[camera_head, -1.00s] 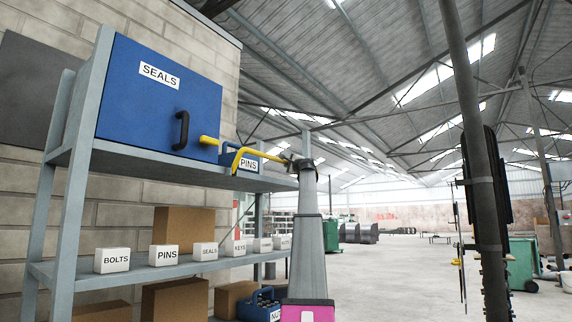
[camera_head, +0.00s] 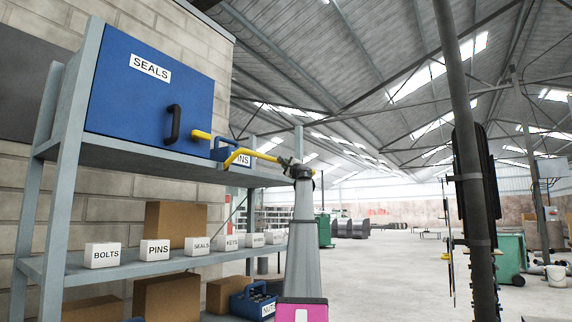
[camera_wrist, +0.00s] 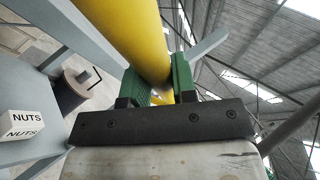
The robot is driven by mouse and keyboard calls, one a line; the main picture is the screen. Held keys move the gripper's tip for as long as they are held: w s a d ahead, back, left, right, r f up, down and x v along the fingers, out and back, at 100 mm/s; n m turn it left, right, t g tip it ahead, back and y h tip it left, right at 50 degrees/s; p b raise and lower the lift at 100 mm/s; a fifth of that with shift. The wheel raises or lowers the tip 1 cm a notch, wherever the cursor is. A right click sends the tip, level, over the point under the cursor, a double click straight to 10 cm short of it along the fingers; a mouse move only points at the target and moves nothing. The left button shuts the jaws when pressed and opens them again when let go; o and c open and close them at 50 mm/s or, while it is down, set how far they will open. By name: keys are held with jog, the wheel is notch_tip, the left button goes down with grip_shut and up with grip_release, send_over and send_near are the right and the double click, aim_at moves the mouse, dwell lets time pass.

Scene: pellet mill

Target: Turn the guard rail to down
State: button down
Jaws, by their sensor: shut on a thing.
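The guard rail (camera_head: 240,153) is a yellow bar at the edge of the upper shelf, in front of the blue cabinet. In the head view it is bent, with its near end running down to the right to my gripper (camera_head: 299,167). In the wrist view the yellow rail (camera_wrist: 135,40) passes between the green jaws of my gripper (camera_wrist: 160,85), which are shut on it. The rail's far end and its mount are not clear, and a short yellow stub (camera_head: 202,135) shows beside the cabinet handle.
The blue SEALS cabinet (camera_head: 150,95) and a blue PINS bin (camera_head: 226,150) stand on the upper shelf (camera_head: 130,156). The lower shelf holds white labelled boxes (camera_head: 102,256) and a cardboard box (camera_head: 176,222). A dark post (camera_head: 465,110) stands at right. Floor between is open.

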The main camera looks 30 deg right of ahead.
jog(key=shift+s+f+t, duration=0.15)
jog(key=shift+f+t, duration=0.15)
jog(key=shift+f, duration=0.05)
jog(key=shift+m+t+h, duration=0.5)
jog(key=shift+m+h, duration=0.2)
jog(key=f, duration=0.2)
jog(key=s+f, duration=0.1)
jog(key=f, duration=0.2)
jog(key=shift+d+f, duration=0.2)
jog(key=shift+f, duration=0.6)
jog(key=c, duration=0.9)
grip_release()
jog(key=shift+w+a, duration=0.1)
jog(key=shift+w, duration=0.1)
jog(key=shift+c, duration=0.2)
jog(key=shift+s, duration=0.1)
